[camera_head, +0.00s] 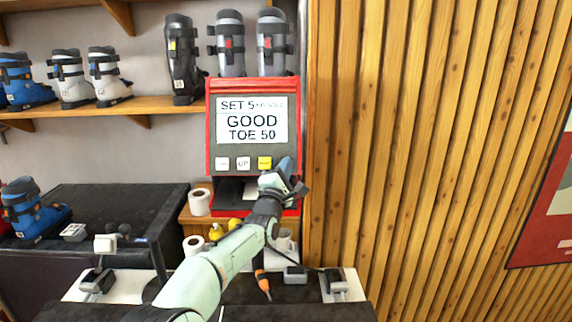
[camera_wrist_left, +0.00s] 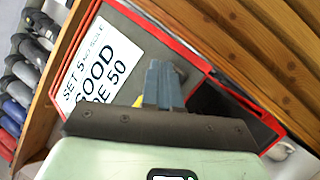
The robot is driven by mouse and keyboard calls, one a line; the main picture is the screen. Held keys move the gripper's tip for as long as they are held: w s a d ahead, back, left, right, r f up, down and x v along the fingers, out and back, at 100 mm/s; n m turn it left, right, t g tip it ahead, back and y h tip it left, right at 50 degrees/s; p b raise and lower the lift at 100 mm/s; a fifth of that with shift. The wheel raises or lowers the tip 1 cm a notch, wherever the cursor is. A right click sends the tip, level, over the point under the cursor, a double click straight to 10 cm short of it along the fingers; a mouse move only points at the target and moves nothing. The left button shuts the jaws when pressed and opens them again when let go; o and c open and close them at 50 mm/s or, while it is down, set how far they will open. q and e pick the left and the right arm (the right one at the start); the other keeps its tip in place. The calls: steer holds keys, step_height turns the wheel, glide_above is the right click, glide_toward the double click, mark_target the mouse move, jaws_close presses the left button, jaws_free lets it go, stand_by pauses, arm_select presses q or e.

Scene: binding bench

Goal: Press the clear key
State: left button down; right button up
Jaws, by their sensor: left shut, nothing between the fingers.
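A red-framed grey machine (camera_head: 210,130) shows a screen (camera_head: 252,120) reading "SET 5", "GOOD" and "TOE 50". Below the screen is a row of keys: a white key (camera_head: 222,163), a white key marked UP (camera_head: 243,163) and a yellow key (camera_head: 264,163). The small labels on the outer two are too blurred to read, so I cannot tell which is clear. My left gripper (camera_head: 286,168) is shut and empty, just right of the yellow key. In the left wrist view its fingers (camera_wrist_left: 163,84) stand before the panel, with a yellow sliver (camera_wrist_left: 138,102) beside them. Contact cannot be told.
A wooden slatted wall (camera_head: 420,150) stands close on the right. Ski boots (camera_head: 230,45) stand on a shelf behind. White rolls (camera_head: 199,202) sit left of the machine's base. Bindings (camera_head: 97,282) and an orange-handled screwdriver (camera_head: 262,282) are on the bench in front.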

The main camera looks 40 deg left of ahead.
arm_select(q)
steer(key=shift+w+a+f, duration=0.2)
steer(key=shift+w+a, duration=0.05)
steer(key=shift+w, duration=0.1)
stand_by(0.7)
stand_by(0.4)
steer(key=shift+s+d+r+b, duration=0.35)
steer(key=shift+s+d+b, duration=0.15)
steer(key=shift+s, duration=0.15)
arm_select(e)
steer(key=shift+s+f, duration=0.55)
steer(key=shift+f, duration=0.1)
arm_select(q)
steer(key=shift+s+d+r+b, duration=0.45)
steer(key=shift+s+d+r, duration=0.1)
steer(key=shift+s+d, duration=0.3)
steer(key=shift+s+d+r+b, duration=0.45)
steer(key=shift+s+d, duration=0.2)
steer(key=shift+s, duration=0.25)
arm_select(e)
steer(key=shift+s+f, duration=0.85)
steer(key=shift+f, duration=0.25)
